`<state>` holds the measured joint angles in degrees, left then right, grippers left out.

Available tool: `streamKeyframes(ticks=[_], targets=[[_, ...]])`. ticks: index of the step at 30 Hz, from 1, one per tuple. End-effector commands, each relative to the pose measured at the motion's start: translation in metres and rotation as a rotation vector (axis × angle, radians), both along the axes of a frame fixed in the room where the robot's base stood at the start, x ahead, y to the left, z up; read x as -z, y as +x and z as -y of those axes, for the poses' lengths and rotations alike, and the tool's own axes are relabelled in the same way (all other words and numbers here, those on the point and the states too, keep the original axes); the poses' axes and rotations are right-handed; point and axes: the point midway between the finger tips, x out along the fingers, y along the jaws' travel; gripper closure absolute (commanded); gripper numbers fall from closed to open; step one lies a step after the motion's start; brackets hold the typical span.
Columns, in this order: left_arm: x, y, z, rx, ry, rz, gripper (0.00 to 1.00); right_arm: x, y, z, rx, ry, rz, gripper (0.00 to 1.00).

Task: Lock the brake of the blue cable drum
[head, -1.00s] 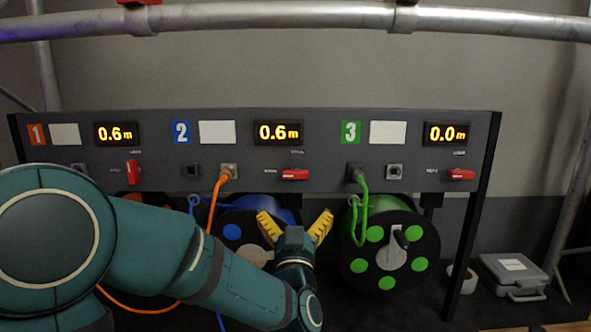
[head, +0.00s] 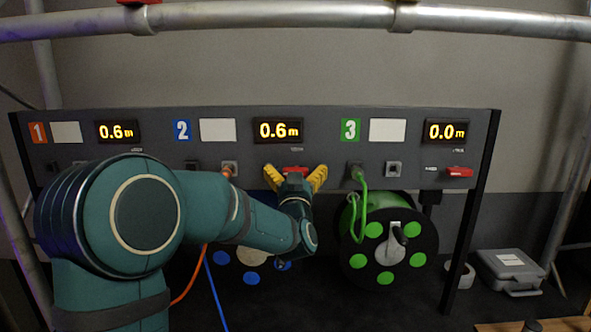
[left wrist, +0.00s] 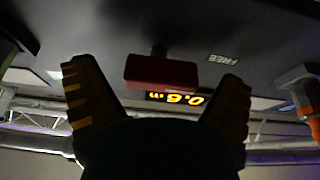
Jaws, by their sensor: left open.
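The blue cable drum (head: 252,278) sits below panel section 2, largely hidden by my left arm; some blue spots and a pale hub show. Its red brake handle (head: 294,169) lies level on the panel under the 0.6 m display (head: 279,131). My left gripper (head: 295,176) is open, its yellow fingers on either side of the handle in the head view. The left wrist view, upside down, shows the red handle (left wrist: 160,73) between and beyond the open fingers (left wrist: 158,95), with a FREE label (left wrist: 223,59) beside it. I see no contact. My right gripper is not in view.
The green drum (head: 388,256) hangs to the right, its green cable (head: 361,210) plugged into the panel. Another red handle (head: 459,172) lies level in section 3. An orange cable (head: 188,284) and a blue cable (head: 213,292) hang below my arm. A grey case (head: 510,271) stands at right.

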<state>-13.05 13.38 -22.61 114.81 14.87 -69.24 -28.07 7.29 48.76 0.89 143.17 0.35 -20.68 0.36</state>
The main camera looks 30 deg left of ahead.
Motion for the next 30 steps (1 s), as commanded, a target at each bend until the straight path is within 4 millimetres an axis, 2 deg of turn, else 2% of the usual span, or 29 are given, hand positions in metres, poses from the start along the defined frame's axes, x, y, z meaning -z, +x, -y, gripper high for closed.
streamKeyframes(ticks=[5,6,11,12,23,30], targets=[[0.0002,0.0000,-0.0001,0.000,0.000,0.000,0.04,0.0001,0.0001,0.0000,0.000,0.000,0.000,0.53],[0.0002,0.0000,-0.0001,0.000,0.000,0.000,0.10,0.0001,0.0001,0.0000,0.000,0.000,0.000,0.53],[0.0001,-0.0001,-0.0001,0.000,0.000,0.000,0.66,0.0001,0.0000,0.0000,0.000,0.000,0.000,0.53],[0.0002,-0.0002,0.0000,0.000,0.000,0.000,0.72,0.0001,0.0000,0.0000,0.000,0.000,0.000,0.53],[0.0005,-0.0002,0.0000,-0.001,0.021,-0.013,0.72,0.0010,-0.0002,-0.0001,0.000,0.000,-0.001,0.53],[0.0009,0.0000,0.0000,-0.002,0.117,-0.073,0.72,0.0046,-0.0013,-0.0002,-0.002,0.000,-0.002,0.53]])
